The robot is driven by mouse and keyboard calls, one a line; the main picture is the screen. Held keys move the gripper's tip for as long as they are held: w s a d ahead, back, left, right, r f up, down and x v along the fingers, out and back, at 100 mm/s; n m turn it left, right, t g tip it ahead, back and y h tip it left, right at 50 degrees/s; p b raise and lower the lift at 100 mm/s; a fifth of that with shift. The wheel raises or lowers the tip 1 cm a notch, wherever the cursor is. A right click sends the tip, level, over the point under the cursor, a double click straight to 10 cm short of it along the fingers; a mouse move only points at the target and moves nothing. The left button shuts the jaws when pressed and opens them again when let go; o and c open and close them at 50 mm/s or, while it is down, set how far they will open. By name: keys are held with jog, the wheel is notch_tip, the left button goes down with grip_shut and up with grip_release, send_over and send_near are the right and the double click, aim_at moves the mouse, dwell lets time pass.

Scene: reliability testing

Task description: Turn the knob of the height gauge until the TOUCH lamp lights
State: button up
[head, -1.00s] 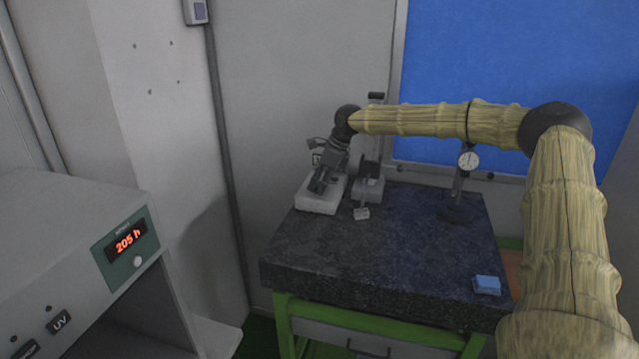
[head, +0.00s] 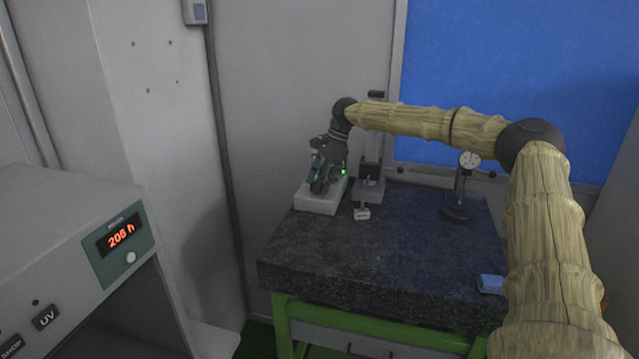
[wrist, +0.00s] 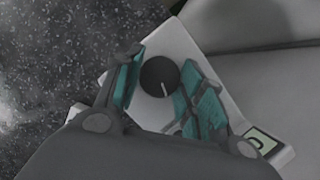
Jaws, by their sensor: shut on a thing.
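The black round knob (wrist: 160,76) with a white pointer line sits on the white control box (wrist: 195,45), which also shows in the head view (head: 314,205). My gripper (wrist: 157,82) is shut on the knob, one teal-padded finger on each side. In the head view my gripper (head: 318,185) points down over the box. The height gauge column (head: 375,135) stands just right of it, with a small pale block (head: 362,213) in front. A small green light (head: 343,172) glows beside my gripper. I cannot read its label or tell what it belongs to.
A dial gauge on a stand (head: 468,160) and a blue block (head: 490,284) are on the dark granite plate (head: 380,262). The plate's middle is clear. A grey cabinet (head: 60,235) with a red display is at the left.

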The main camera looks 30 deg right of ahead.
jog(key=shift+d+r, duration=0.1)
jog(key=shift+d, duration=0.05)
jog(key=o, duration=0.7)
jog(key=shift+c, duration=0.2)
jog(key=o, duration=0.4)
jog(key=shift+c, duration=0.2)
jog(key=shift+d, duration=0.1)
notch_tip(320, 180, up, 10)
jog(key=shift+f, duration=0.2)
